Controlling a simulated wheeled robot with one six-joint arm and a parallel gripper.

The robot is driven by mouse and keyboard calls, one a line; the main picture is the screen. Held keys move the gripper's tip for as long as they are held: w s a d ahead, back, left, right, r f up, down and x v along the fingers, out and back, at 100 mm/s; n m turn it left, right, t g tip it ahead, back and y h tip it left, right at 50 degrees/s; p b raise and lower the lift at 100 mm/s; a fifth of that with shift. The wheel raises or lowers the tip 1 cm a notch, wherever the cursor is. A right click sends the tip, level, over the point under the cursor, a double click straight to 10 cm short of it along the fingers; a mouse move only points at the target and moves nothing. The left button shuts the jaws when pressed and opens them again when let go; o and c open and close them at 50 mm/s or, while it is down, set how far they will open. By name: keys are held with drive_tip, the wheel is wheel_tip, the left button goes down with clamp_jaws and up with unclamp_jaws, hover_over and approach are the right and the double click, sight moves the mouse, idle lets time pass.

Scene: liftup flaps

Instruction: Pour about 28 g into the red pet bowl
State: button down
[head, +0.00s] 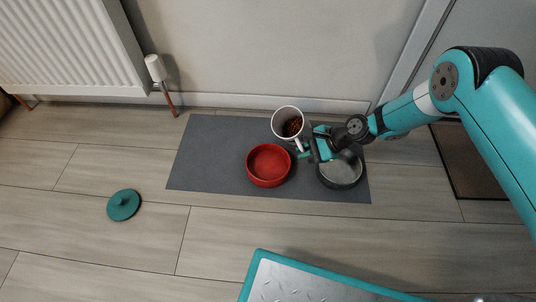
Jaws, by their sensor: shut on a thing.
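The red pet bowl (268,181) stands upright on a dark grey mat (210,165), and its inside looks empty. My gripper (305,147) is shut on a white cup (280,125) by what looks like its handle. The cup is above and just right of the red bowl in the picture. Brown pieces of food (292,126) lie inside the cup. Whether the cup is tilted or how high it is held, I cannot tell. A second, dark bowl with a grey inside (340,177) sits right of the red bowl, partly covered by my gripper.
A teal round lid (124,205) with a knob lies on the wood floor at left. A radiator (70,45) with a white valve (156,68) is at the back left wall. A doormat (480,155) lies at right. The floor between lid and mat is clear.

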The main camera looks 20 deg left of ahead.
drive_tip(key=shift+s+a+r+t+p, duration=0.1)
drive_tip(key=shift+s+r+t+p, duration=0.2)
drive_tip(key=shift+r+p, duration=0.35)
drive_tip(key=shift+w+f+n+t+h, duration=0.1)
drive_tip(key=shift+f+n+t+h, duration=0.2)
drive_tip(key=shift+f, duration=0.15)
drive_tip(key=shift+w+d+f+n+t+h+p, duration=0.1)
drive_tip(key=shift+w+f+n+t+h+p, duration=0.3)
drive_tip(key=shift+t, duration=0.45)
drive_tip(key=shift+w+d+f+n+t+h+p, duration=0.1)
drive_tip(key=shift+f+n+t+h+p, duration=0.2)
drive_tip(key=shift+f+t+p, duration=0.4)
drive_tip(key=shift+w+r+n+t+h+p, duration=0.15)
drive_tip(key=shift+r+n+t+h+p, duration=0.15)
drive_tip(key=shift+r+t+p, duration=0.4)
drive_tip(key=shift+s+a+f+n+t, duration=0.2)
drive_tip(key=shift+s+f+n+t, duration=0.2)
drive_tip(key=shift+s+t, duration=0.45)
drive_tip(key=shift+w+r+t+h+p, duration=0.2)
drive_tip(key=shift+r+t+h+p, duration=0.1)
drive_tip(key=shift+p, duration=0.15)
drive_tip(key=shift+w+t, duration=0.1)
drive_tip(key=shift+t, duration=0.2)
drive_tip(key=shift+s+r+n+t+h+p, duration=0.15)
drive_tip(key=shift+r+n+t+p, duration=0.3)
drive_tip(key=shift+t, duration=0.4)
drive_tip(key=shift+s+r+n+t+h+p, duration=0.15)
drive_tip(key=shift+r+n+t+p, duration=0.1)
drive_tip(key=shift+r+n+t, duration=0.45)
idle(1.4)
